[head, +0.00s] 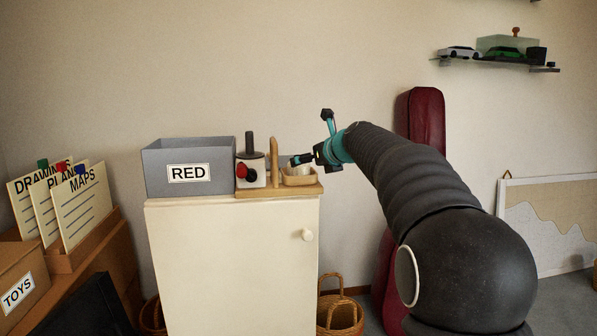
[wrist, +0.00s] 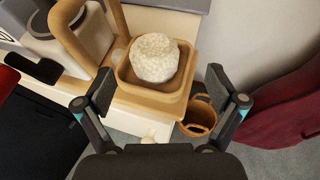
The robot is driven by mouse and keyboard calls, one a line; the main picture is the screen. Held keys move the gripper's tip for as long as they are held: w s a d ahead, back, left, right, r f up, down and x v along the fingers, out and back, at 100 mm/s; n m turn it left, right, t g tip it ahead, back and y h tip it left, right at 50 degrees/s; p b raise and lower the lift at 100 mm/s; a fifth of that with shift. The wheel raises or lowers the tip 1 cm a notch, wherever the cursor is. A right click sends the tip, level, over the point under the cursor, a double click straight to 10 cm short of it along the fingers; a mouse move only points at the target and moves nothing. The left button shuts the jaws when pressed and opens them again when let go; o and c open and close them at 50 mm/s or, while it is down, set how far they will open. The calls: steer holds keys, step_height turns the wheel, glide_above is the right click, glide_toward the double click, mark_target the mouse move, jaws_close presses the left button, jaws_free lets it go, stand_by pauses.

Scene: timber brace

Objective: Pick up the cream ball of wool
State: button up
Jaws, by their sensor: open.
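The cream ball of wool (wrist: 154,58) sits in a small square wooden tray (wrist: 152,97) in the wrist view. In the head view the ball (head: 301,170) shows only in part, in the tray on top of the cream cabinet. My gripper (wrist: 165,90) is open and empty, with one finger to the left and one to the right of the tray in the wrist view. In the head view my gripper (head: 304,160) is just above the tray, coming from the right. The fingers do not appear to touch the ball. The exact height gap is hard to tell.
A wooden upright (head: 274,160) stands beside the tray. The cream cabinet (head: 235,260) ends just right of the tray. Wicker baskets (head: 340,314) stand on the floor.

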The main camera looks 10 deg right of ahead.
mark_target(299, 170)
steer(key=shift+a+x, duration=0.15)
steer(key=shift+x, duration=1.3)
steer(key=shift+a+x, duration=0.15)
steer(key=shift+x, duration=1.3)
steer(key=shift+s+f, duration=0.15)
steer(key=shift+s, duration=0.05)
steer(key=c, duration=1.2)
